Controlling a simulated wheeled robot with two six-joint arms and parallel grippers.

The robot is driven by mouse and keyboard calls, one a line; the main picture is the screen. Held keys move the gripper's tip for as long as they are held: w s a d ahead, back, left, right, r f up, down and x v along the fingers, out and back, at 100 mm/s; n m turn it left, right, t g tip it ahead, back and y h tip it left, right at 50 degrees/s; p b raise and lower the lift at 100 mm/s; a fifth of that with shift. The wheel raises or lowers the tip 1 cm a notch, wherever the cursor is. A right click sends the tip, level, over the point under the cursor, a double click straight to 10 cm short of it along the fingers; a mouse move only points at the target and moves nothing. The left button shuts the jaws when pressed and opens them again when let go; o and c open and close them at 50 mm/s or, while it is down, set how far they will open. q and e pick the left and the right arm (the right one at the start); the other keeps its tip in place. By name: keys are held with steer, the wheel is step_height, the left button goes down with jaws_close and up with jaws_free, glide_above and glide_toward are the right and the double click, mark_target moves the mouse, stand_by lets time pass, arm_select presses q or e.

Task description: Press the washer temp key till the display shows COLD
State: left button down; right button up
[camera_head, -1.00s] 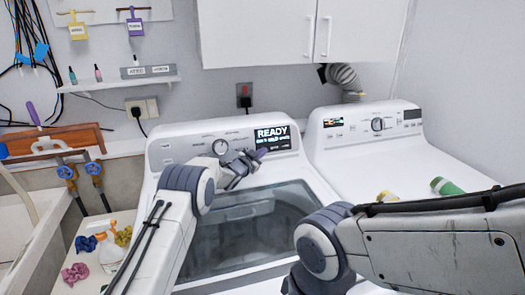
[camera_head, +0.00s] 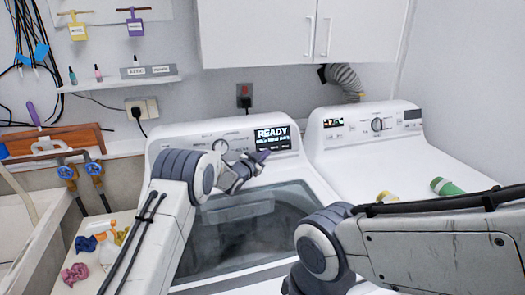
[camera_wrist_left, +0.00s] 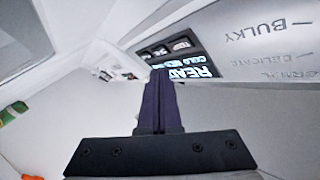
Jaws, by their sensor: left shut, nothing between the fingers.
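The washer (camera_head: 165,155) stands in the middle, with its control panel across the back. Its lit display (camera_head: 272,138) reads READY above a smaller line that seems to begin with COLD. In the left wrist view the display (camera_wrist_left: 195,66) is turned around, and COLD can be made out. Small labelled keys (camera_wrist_left: 181,45) lie along its edge; I cannot tell which is temp. My left gripper (camera_head: 263,155) is shut and empty, its purple fingertips (camera_wrist_left: 161,75) close to the display's lower edge. Contact with a key cannot be told. My right gripper is out of view.
A second white machine (camera_head: 400,148) stands to the right, with a green-and-white roll (camera_head: 447,187) and a yellow-capped item (camera_head: 388,197) on top. A spray bottle (camera_head: 108,250) and cloths (camera_head: 75,272) lie left of the washer. White cupboards (camera_head: 300,35) hang above.

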arm_select(q)
steer(key=shift+s+d+r, duration=0.2)
steer(key=shift+s, duration=0.35)
steer(key=shift+s+d+r, duration=0.15)
steer(key=shift+s+r, duration=0.05)
steer(key=shift+s, duration=0.35)
steer(key=s+d+r+n+g+y, duration=0.2)
steer(key=s+d+r+g, duration=0.15)
steer(key=s, duration=0.55)
steer(key=s+a+f+g+y, duration=0.1)
steer(key=s+g+y, duration=0.4)
steer(key=s, duration=2.3)
steer(key=s+a+f+g, duration=0.1)
steer(key=s+a+g, duration=0.2)
steer(key=s, duration=0.7)
steer(key=s+a+g, duration=0.3)
steer(key=s+a, duration=0.1)
steer(key=s, duration=0.6)
steer(key=shift+f+n, duration=0.4)
steer(key=shift+w+g, duration=0.1)
steer(key=shift+g, duration=0.15)
